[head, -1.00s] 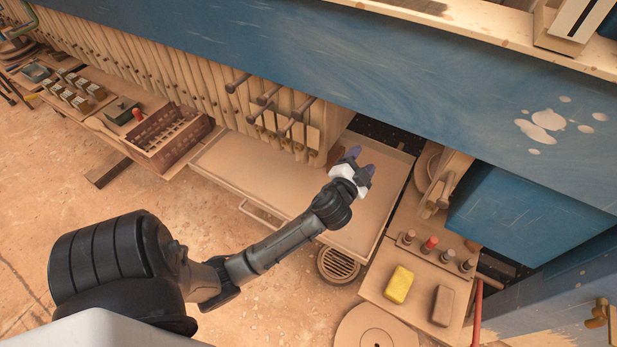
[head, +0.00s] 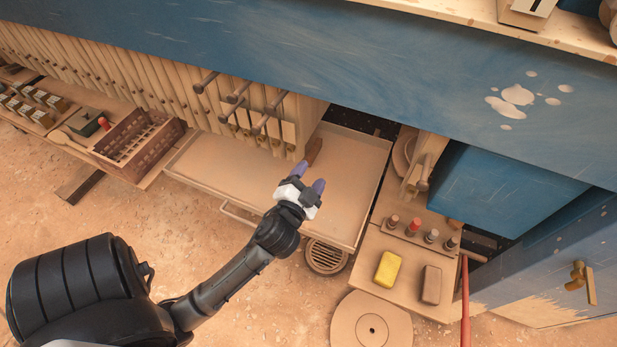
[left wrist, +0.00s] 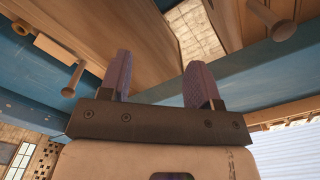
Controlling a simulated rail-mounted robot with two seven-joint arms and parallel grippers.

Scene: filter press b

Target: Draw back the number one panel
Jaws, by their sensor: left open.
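A row of upright tan press panels (head: 140,80) hangs under a blue beam. The panels at the right end (head: 262,115) carry several protruding rod handles (head: 270,110). I cannot read any number on them. My left gripper (head: 309,177) is open and empty, with purple fingertips, above the tan tray just in front of and below the right-end panels. In the left wrist view its two fingers (left wrist: 160,62) stand apart with nothing between them. Beyond them are a panel face (left wrist: 130,35), one handle (left wrist: 270,20) at upper right and another (left wrist: 73,78) at left. My right gripper is not in view.
The shallow tray (head: 350,215) lies under the right-end panels. A brown piece (head: 314,150) shows behind my left fingers. A bench with a yellow block (head: 389,269) and a brown block (head: 431,284) stands at right. A slotted wooden rack (head: 135,145) is at left.

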